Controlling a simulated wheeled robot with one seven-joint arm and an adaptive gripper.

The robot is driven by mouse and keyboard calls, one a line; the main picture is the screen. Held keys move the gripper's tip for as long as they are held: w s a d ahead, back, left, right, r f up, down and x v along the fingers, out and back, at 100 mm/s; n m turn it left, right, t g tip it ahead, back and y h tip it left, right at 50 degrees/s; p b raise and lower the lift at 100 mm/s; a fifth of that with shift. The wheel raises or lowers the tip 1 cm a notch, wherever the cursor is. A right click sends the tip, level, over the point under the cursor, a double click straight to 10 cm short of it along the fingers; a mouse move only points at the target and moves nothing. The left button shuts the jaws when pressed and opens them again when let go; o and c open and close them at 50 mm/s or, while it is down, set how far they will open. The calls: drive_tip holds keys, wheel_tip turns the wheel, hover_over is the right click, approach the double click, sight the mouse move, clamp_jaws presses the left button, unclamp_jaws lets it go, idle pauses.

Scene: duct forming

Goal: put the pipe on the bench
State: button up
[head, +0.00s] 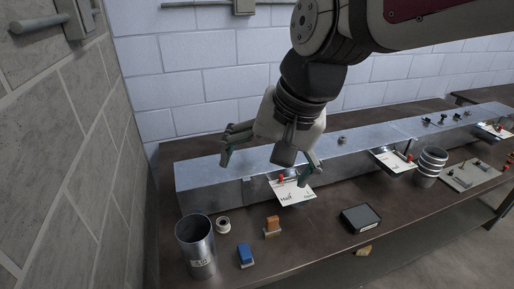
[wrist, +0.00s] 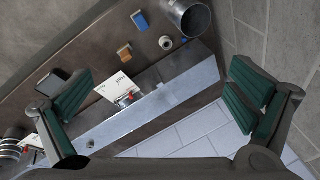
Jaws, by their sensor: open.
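A grey metal pipe (head: 197,248) with a small label stands upright on the dark bench (head: 320,235), near its front left corner. It also shows at the top of the wrist view (wrist: 190,18), where I see its round open mouth. My gripper (head: 268,160) hangs above the long metal duct, behind and to the right of the pipe. Its fingers are spread wide and hold nothing; they also show at both sides of the wrist view (wrist: 162,96). The pipe is apart from the gripper.
The long metal duct (head: 215,178) runs along the back of the bench. A white roll (head: 223,225), blue block (head: 245,255), orange-brown block (head: 272,227), black box (head: 360,218) and ribbed cylinder (head: 430,165) stand in front. Paper tags hang at the duct. A block wall (head: 75,150) is at left.

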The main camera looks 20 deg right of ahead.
drive_tip(key=s+d+r+n+t+h, duration=0.1)
drive_tip(key=s+d+n, duration=0.2)
drive_tip(key=s+n, duration=0.3)
drive_tip(key=shift+s+d+r+t+h, duration=0.15)
drive_tip(key=shift+s+d+t+h, duration=0.2)
drive_tip(key=shift+s, duration=0.3)
drive_tip(key=shift+w+f+b, duration=0.85)
drive_tip(key=shift+w, duration=0.1)
